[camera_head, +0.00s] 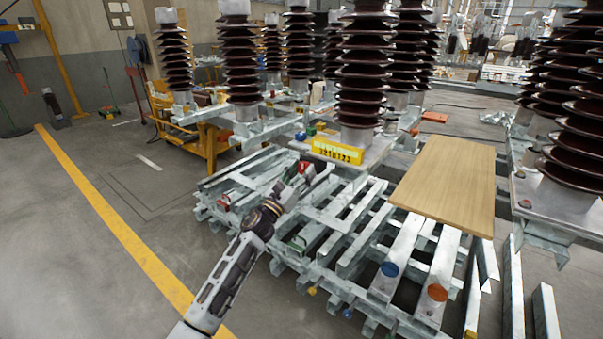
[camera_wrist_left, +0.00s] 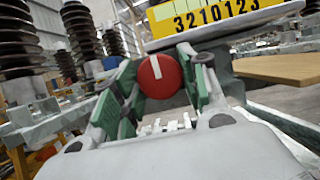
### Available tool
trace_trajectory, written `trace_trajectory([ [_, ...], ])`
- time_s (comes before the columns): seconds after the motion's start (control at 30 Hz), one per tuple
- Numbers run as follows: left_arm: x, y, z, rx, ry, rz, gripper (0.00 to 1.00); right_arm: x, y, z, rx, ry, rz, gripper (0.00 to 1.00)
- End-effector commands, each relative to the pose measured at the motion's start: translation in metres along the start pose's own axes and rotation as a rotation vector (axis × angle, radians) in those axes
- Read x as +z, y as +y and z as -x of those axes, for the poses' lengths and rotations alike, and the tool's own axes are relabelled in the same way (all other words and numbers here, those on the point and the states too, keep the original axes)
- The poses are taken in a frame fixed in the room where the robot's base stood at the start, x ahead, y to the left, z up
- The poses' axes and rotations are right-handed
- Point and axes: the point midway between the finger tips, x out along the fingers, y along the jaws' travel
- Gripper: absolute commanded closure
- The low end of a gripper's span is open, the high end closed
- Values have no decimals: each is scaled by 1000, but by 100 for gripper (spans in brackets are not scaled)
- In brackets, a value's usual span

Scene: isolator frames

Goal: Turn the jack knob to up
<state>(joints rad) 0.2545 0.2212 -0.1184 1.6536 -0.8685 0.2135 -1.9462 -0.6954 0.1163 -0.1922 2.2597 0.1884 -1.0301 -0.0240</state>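A round red knob (camera_wrist_left: 160,76) with a white bar on its face is in the middle of the left wrist view. The bar runs from near its centre to its top edge, almost upright and leaning slightly left. In the head view the red knob (camera_head: 303,167) is small, just below the yellow number plate. My left gripper (camera_head: 305,178) reaches up to it. In the left wrist view its green-padded fingers (camera_wrist_left: 161,88) stand on either side of the knob, close to its edges. I cannot tell whether they touch it. My right gripper is in neither view.
The yellow plate (camera_head: 337,151) reads 3210123 and sits right above the knob. Grey metal beams (camera_head: 340,215) lie below and around my left arm. A wooden board (camera_head: 448,185) lies to the right. Tall brown insulators (camera_head: 362,75) stand behind. Open floor (camera_head: 70,240) is at the left.

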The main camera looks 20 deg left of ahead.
Motion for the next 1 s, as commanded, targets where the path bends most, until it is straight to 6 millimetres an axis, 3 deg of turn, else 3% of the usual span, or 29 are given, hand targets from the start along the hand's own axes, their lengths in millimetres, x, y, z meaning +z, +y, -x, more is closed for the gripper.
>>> trace_trajectory([
  [0.03, 0, 0, 0, 0, 0, 0, 68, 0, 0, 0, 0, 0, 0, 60],
  [0.17, 0, 0, 0, 0, 0, 0, 83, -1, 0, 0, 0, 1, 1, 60],
  [0.77, 0, -2, 0, 63, 1, 153, 83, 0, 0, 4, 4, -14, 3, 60],
  [0.93, 2, -2, -1, 113, 0, 275, 83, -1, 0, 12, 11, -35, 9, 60],
  [1.0, 2, -2, -1, 138, 0, 333, 83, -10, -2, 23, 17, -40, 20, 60],
])
